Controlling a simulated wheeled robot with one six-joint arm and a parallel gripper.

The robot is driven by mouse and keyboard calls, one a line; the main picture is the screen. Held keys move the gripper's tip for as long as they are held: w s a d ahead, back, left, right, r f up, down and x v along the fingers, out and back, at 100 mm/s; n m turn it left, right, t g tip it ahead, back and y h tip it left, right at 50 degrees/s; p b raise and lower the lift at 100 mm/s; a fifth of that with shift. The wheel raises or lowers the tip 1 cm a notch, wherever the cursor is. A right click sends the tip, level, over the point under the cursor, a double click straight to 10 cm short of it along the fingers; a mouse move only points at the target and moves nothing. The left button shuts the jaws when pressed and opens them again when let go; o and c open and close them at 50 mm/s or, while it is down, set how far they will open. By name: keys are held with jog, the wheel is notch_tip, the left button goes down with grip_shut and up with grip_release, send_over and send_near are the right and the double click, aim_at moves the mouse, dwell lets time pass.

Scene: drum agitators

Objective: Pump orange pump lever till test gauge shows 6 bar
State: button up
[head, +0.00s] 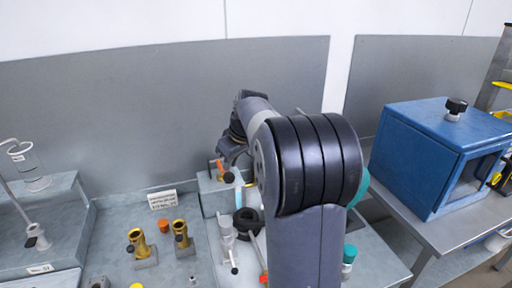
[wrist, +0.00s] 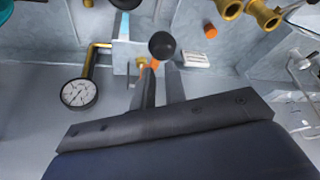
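My gripper (wrist: 160,72) has its two fingers apart, with a gap between them. An orange lever part (wrist: 154,64) shows near the fingertips, by a black ball knob (wrist: 162,45); I cannot tell whether they touch the fingers. In the head view the orange lever (head: 220,168) stands on a grey block, right by the end of my arm, which hides most of the gripper. The test gauge (wrist: 79,93) is a round white dial with a black rim, left of my gripper in the wrist view. Its reading is too small to tell.
Brass fittings (head: 138,243) and an orange cap (head: 164,225) stand on the grey bench left of my arm. A white label (head: 162,200) stands behind them. A brass pipe (wrist: 91,58) rises by the gauge. A blue cabinet (head: 437,150) stands on a table at right.

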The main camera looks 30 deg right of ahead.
dwell(0.3)
jog(key=s+a+r+p, duration=0.1)
jog(key=s+a+r, duration=0.3)
jog(key=a+r, duration=0.1)
jog(key=shift+s+a, duration=0.4)
jog(key=shift+a, duration=0.15)
